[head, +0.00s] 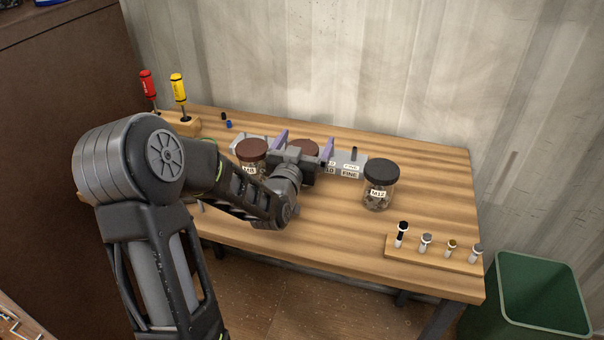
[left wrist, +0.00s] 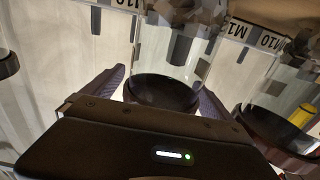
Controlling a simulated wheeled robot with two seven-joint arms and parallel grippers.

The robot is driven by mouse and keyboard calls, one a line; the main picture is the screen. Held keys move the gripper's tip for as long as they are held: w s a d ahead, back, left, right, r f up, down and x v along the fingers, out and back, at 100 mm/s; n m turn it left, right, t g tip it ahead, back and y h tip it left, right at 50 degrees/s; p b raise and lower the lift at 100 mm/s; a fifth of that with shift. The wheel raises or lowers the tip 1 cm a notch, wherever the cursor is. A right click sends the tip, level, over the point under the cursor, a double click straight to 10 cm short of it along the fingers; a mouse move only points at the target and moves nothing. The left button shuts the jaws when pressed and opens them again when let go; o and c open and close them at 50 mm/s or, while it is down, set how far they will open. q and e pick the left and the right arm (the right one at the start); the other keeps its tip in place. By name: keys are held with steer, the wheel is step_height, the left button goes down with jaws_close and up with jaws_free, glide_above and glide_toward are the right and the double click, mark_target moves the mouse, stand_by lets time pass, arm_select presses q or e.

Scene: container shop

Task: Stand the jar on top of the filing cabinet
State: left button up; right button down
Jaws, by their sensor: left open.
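Three clear jars stand in a row on the workbench: one labelled M8 with a brown lid (head: 251,149), a middle one with a brown lid (head: 306,147), and an M12 jar (head: 379,186) with a black lid. My left gripper (head: 304,144) is open at the middle jar, its purple fingers to either side and its wrist hiding much of the jar. In the left wrist view that jar's dark lid (left wrist: 163,93) lies between the spread fingers. A tall dark brown cabinet (head: 50,100), possibly the filing cabinet, stands at the left. My right gripper is out of view.
The workbench (head: 440,185) is clear between the M12 jar and a wooden peg rack (head: 435,255) at front right. Red (head: 148,84) and yellow (head: 179,88) screwdrivers stand at back left. A grey bin strip lies behind the jars. A green bin (head: 535,295) stands right.

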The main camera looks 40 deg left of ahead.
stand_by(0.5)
arm_select(q)
jaws_close()
stand_by(0.9)
